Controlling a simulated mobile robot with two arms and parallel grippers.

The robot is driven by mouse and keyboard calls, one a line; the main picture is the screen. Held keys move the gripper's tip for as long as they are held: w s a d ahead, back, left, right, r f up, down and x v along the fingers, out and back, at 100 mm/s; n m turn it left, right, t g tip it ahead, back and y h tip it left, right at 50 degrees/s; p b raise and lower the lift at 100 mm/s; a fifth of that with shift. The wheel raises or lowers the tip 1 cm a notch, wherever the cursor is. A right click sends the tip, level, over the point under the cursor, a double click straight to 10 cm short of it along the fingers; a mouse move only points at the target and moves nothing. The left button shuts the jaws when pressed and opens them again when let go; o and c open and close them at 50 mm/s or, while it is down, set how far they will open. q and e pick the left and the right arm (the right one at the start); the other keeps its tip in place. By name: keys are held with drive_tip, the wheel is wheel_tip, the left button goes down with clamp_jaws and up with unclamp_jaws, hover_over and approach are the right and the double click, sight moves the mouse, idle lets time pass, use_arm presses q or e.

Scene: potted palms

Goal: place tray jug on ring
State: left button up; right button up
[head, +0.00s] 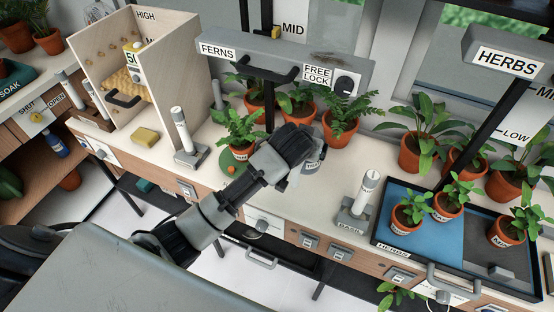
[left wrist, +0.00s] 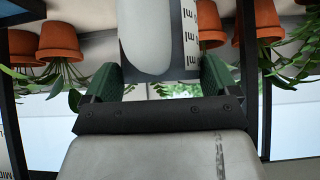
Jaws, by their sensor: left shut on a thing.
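My left gripper (head: 302,160) is over the middle of the counter, in front of the fern pots. It is shut on the tray jug (head: 315,157), a grey vessel with a small label, mostly hidden behind the gripper. In the left wrist view the jug (left wrist: 147,40) is pale, with a scale strip beside it, between the green finger pads (left wrist: 160,82). I cannot tell whether its base touches the counter. A green round piece (head: 228,160) lies under the fern pot left of the gripper. I cannot clearly make out a ring. My right gripper is not in view.
Ferns (head: 341,118) stand behind my gripper under the FERNS beam (head: 285,62). A white cylinder on a grey stand (head: 357,205) is to the right, beside the blue HERBS tray (head: 399,241). Another stands left (head: 184,140), near a yellow sponge (head: 145,137).

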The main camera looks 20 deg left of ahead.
use_arm(q)
drive_tip(key=s+a+f+p, duration=0.1)
drive_tip(key=a+f+p, duration=0.1)
drive_tip(key=a+f, duration=0.5)
drive_tip(key=shift+f, duration=0.6)
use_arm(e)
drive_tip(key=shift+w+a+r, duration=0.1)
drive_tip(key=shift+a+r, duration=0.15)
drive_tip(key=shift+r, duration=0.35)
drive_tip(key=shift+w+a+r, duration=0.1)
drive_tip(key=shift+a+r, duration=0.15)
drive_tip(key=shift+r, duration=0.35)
use_arm(q)
drive_tip(key=shift+f, duration=0.1)
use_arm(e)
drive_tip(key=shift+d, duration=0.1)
use_arm(q)
drive_tip(key=o, duration=1.1)
